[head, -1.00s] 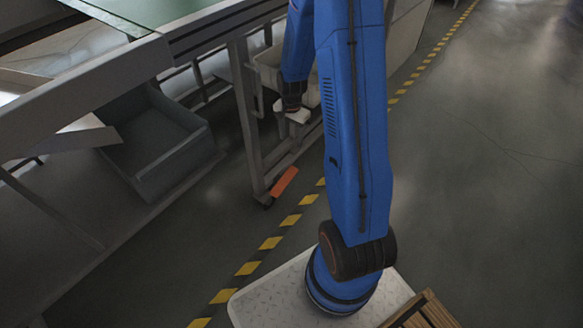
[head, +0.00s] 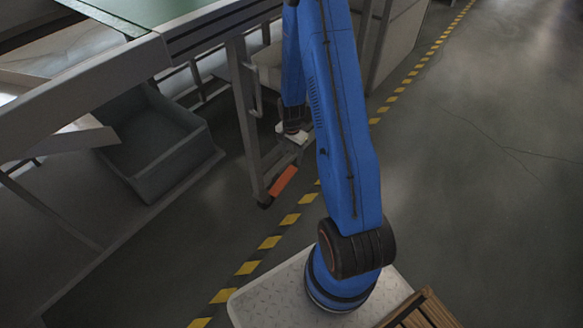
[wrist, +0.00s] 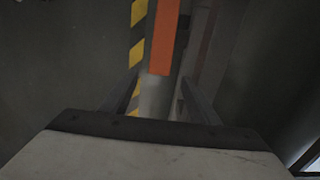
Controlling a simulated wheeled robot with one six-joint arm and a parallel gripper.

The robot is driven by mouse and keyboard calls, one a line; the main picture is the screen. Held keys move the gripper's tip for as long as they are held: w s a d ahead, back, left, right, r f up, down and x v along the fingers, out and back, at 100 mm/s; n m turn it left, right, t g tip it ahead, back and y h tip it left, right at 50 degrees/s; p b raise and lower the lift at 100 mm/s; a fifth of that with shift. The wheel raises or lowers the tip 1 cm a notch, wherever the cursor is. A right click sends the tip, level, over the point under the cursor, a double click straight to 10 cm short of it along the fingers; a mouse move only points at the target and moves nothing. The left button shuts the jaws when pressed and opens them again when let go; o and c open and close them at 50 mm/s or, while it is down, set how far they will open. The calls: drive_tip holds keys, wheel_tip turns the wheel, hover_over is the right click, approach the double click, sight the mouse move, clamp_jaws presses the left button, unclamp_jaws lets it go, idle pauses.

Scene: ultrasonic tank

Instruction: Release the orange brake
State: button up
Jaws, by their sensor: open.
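The orange brake (head: 283,180) is a small orange bar low at the foot of the table's near leg, just above the floor. It also shows in the wrist view (wrist: 165,38), upright in the picture at top centre. My gripper (head: 296,138) hangs above it and slightly beyond it in the head view. In the wrist view my gripper's two dark fingers (wrist: 160,84) are spread apart with nothing between them in their grip. The brake's near end lies in line with the gap, apart from the fingertips. The caster (head: 266,201) under the leg is partly seen.
The leg (head: 247,125) and frame of the green-topped table stand close to my gripper. Yellow-black floor tape (head: 270,242) runs past the leg. Open floor (head: 480,200) lies at right.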

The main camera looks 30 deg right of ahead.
sight(291, 169)
drive_tip(key=shift+f, duration=4.35)
drive_tip(key=shift+c, duration=0.2)
